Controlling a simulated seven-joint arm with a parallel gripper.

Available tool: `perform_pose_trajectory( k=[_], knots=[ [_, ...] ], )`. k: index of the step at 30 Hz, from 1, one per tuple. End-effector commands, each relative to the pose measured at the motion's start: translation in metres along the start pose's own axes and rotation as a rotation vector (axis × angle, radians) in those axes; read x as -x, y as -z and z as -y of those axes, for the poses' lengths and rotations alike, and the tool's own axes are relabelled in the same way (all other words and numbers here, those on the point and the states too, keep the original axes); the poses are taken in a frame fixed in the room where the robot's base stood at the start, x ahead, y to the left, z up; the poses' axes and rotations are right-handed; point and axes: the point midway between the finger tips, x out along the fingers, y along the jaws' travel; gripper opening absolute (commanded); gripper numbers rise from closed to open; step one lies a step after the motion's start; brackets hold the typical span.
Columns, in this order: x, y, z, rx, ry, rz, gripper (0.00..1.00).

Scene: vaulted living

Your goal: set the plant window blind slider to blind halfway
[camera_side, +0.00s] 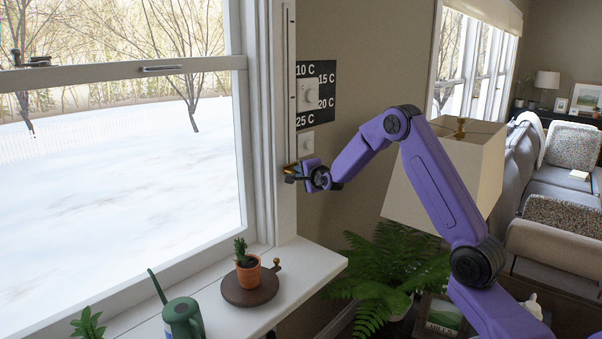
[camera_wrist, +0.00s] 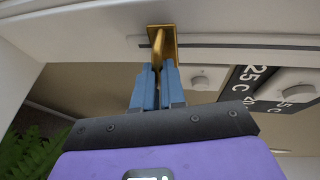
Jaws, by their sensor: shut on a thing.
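The blind slider is a brass tab on a plate, set in a thin vertical track on the white window frame. In the wrist view the brass slider (camera_wrist: 160,42) sits between my blue fingertips. My gripper (camera_wrist: 157,72) is shut on it. In the side view my gripper (camera_side: 294,173) is at the frame, low on the visible part of the track (camera_side: 289,80); the slider is mostly hidden by the fingers there. The plant window (camera_side: 120,170) shows snow and bare trees, with no blind across the visible panes.
A dark temperature panel (camera_side: 328,78) with white knobs is on the wall right of the track. On the sill below are a potted cactus (camera_side: 248,274) on a round brown stand and a green watering can (camera_side: 183,318). A lampshade (camera_side: 470,165) and fern (camera_side: 385,275) are near my arm.

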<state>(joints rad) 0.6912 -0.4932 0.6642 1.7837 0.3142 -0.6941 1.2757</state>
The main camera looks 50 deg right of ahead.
Motion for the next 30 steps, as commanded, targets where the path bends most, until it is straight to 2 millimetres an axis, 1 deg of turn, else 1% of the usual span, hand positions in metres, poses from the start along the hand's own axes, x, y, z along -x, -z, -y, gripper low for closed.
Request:
perform_pose_trajectory(
  k=[9,11,14,17,24,27,30],
  knots=[
    [0.000,0.000,0.001,0.000,-0.001,0.000,0.00],
    [0.001,0.000,0.003,0.000,0.000,0.000,0.00],
    [0.003,0.001,0.014,-0.002,0.004,0.000,0.00],
    [0.007,0.003,0.032,-0.003,0.007,-0.001,0.00],
    [0.020,0.009,0.094,-0.003,0.010,-0.001,0.00],
    [0.024,0.010,0.114,-0.003,0.008,0.000,0.00],
    [0.027,0.012,0.130,-0.002,0.006,0.000,0.00]
  ],
)
